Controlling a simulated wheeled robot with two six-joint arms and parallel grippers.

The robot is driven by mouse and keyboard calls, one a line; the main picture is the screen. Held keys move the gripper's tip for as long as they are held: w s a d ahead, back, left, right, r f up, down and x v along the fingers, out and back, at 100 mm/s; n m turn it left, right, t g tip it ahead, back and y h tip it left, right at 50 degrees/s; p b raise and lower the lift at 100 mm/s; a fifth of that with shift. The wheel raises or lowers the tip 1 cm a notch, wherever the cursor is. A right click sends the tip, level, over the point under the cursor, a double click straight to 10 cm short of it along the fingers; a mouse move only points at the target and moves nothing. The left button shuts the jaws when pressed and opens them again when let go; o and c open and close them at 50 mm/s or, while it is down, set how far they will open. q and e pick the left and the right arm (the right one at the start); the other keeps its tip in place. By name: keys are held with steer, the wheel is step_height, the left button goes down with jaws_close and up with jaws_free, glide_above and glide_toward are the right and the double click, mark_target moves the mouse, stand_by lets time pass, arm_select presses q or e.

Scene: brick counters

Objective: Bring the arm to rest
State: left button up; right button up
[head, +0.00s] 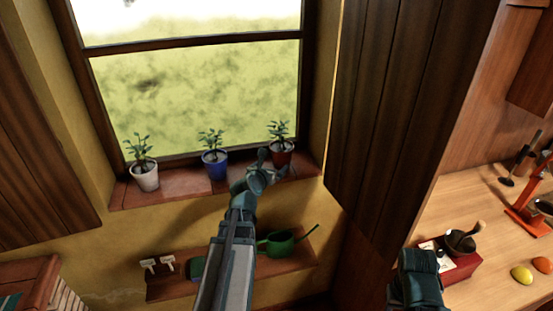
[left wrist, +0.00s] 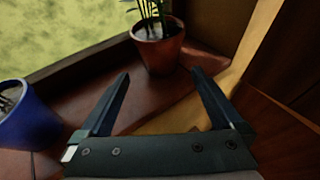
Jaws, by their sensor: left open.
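My left arm reaches up the middle of the head view to the window sill. Its left gripper (head: 272,163) is open and empty, just in front of the red pot (head: 281,158) with a green plant. In the left wrist view the two fingers (left wrist: 160,75) stand wide apart over the sill. The red pot (left wrist: 158,50) stands upright beyond the fingertips, apart from them. The blue pot (left wrist: 28,122) is left of the left finger. Part of my right arm shows at the lower right of the head view, but its jaws do not.
The blue pot (head: 215,165) and white pot (head: 145,177) stand farther left on the sill (head: 184,187). A green watering can (head: 281,244) sits on the lower shelf (head: 168,289). A dark wooden panel (head: 400,100) stands right of the window; a wooden counter (head: 490,215) lies beyond.

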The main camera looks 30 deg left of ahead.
arm_select(q)
steer(key=shift+v, duration=1.05)
steer(key=s+d+f+m+g+h, duration=0.25)
steer(key=d+f+m+g, duration=0.2)
steer(key=d+m, duration=0.65)
steer(key=s+d+f+m+g+h, duration=0.1)
steer(key=d+f+m+g+h, duration=0.2)
steer(key=d+f+m, duration=0.55)
steer(key=s+d+f+m+g+y, duration=0.1)
steer(key=s+d+m+g+y, duration=0.2)
steer(key=s+d+m, duration=1.2)
steer(key=d+m+g, duration=0.3)
steer(key=m, duration=0.5)
steer(key=shift+s+f, duration=0.15)
steer(key=shift+s, duration=0.05)
steer(key=shift+y, duration=0.25)
